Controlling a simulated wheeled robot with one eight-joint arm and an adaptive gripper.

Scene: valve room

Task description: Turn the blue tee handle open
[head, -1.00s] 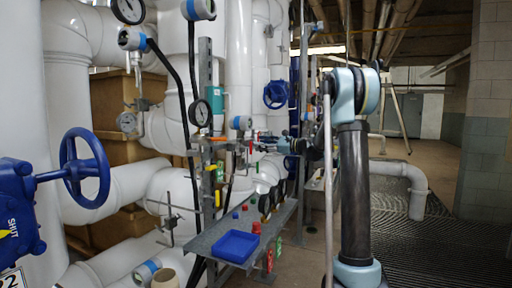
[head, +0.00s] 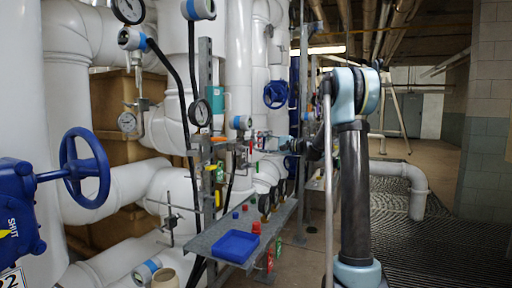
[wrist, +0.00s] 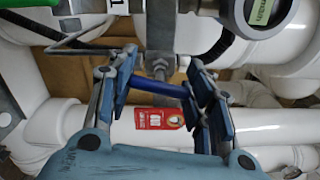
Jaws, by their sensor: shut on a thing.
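The blue tee handle (wrist: 158,87) shows in the wrist view as a short blue bar across a metal stem, tilted slightly down to the right. My gripper (wrist: 162,82) has its two blue-padded fingers at the bar's two ends, closed on it. A red tag (wrist: 160,119) is just below the bar. In the head view my gripper (head: 265,143) is small, at the pipework beyond the grey shelf. The handle is too small to make out there.
A grey shelf (head: 205,243) with a blue tray (head: 235,246) and several small coloured parts stands in front of the pipes. A large blue handwheel (head: 85,168) is at left. A round gauge with a green display (wrist: 262,14) is close above my gripper. Open floor lies at right.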

